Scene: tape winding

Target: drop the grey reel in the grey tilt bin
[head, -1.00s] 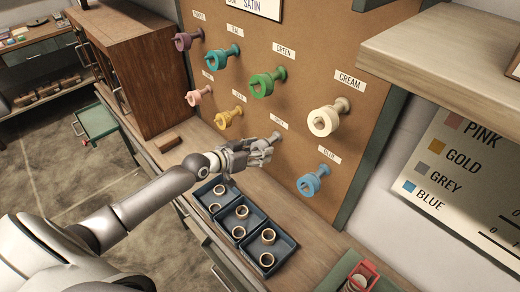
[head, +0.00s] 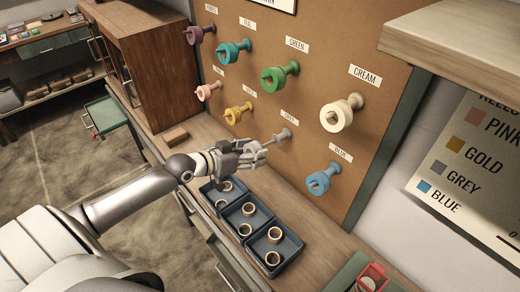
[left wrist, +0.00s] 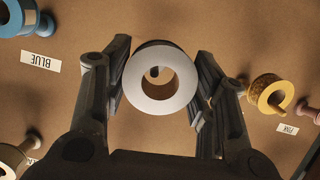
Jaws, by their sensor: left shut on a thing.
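My left gripper (head: 258,154) is shut on the grey reel, in front of the pegboard. In the left wrist view the grey reel (left wrist: 160,104) is a pale ring between the two fingers (left wrist: 160,92), its hole facing the camera. In the head view the fingers mostly hide it. The grey peg (head: 284,135) sticks out from the board just beyond the gripper. A small part shows through the reel's hole; I cannot tell whether the peg is still inside it. I cannot make out a grey tilt bin. My right gripper is not in view.
Cream (head: 337,117), blue (head: 319,182), green (head: 272,78) and yellow (head: 233,115) reels hang close around the gripper. Dark trays (head: 262,222) holding rings stand on the bench below. A wooden block (head: 175,136) lies left, by a brown cabinet (head: 145,65).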

